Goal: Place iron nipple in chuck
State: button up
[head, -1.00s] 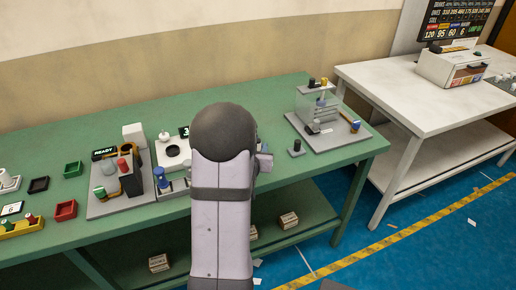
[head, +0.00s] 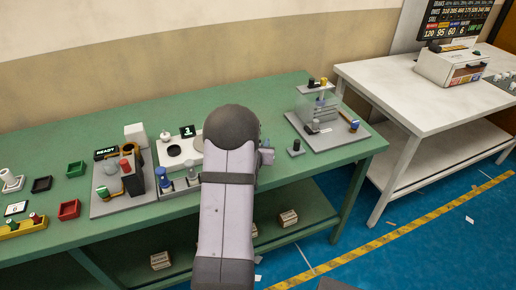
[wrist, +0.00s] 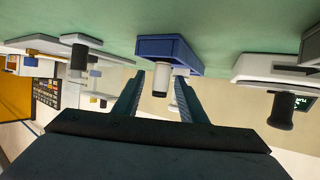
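In the wrist view, which looks upside down, my gripper (wrist: 158,82) is open, its two dark fingers pointing toward a blue bin (wrist: 152,46) on the green table. A pale cylinder with a dark end (wrist: 161,80), probably the iron nipple, stands at the bin and appears between the fingertips; no contact shows. Another pale piece is partly behind the right finger. In the head view my arm hides the gripper and most of the bin; a small blue part shows (head: 268,157). I cannot tell for sure which fixture is the chuck; a white station with a dark disc (head: 174,151) stands left of my arm.
A grey fixture (head: 120,185) with black and red parts stands further left. A small black peg on a grey base (head: 296,148) and a clear-walled stand (head: 320,105) are to the right. Red (head: 69,209), green and black trays lie at the left. The table's back is clear.

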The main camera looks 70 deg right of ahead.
grip_shut()
jog(key=shift+r+b, duration=0.7)
jog(key=shift+r, duration=4.35)
